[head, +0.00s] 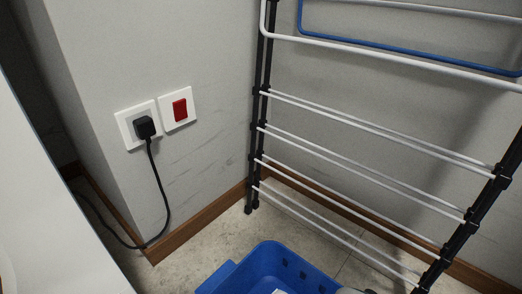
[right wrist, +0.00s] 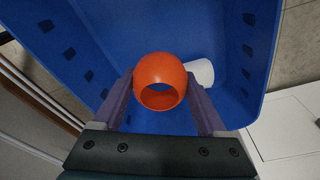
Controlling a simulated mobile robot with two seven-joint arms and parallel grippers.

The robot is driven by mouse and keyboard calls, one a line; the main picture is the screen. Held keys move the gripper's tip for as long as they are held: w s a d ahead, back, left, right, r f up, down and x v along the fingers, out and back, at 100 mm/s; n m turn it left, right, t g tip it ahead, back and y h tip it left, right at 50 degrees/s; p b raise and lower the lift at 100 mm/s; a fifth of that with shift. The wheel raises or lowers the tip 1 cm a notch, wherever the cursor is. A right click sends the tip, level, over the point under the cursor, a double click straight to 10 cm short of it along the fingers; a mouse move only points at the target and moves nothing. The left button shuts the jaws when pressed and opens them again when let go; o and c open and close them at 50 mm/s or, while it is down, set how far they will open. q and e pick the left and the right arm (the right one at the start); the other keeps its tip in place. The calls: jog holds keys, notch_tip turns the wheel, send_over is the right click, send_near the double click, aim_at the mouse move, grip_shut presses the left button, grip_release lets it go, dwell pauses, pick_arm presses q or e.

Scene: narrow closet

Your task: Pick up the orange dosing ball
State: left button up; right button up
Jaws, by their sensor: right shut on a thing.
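The orange dosing ball (right wrist: 160,82) is round with an opening facing the camera. In the right wrist view it sits between the two fingers of my right gripper (right wrist: 160,96), which is shut on it. Behind it is the inside of a blue basket (right wrist: 120,30). I cannot tell how high the ball is above the basket floor. The basket also shows at the bottom of the head view (head: 268,262), where the ball is not visible. My left gripper is in neither view.
A white object (right wrist: 200,72) lies in the basket beside the ball. A drying rack (head: 262,100) leans at the wall behind the basket. A black plug (head: 145,127) with a hanging cable and a red switch (head: 180,109) are on the left wall.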

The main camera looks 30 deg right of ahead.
notch_tip(320, 180, up, 7)
jog(key=p, duration=0.4)
jog(key=shift+f+p, duration=0.15)
jog(key=shift+p, duration=0.25)
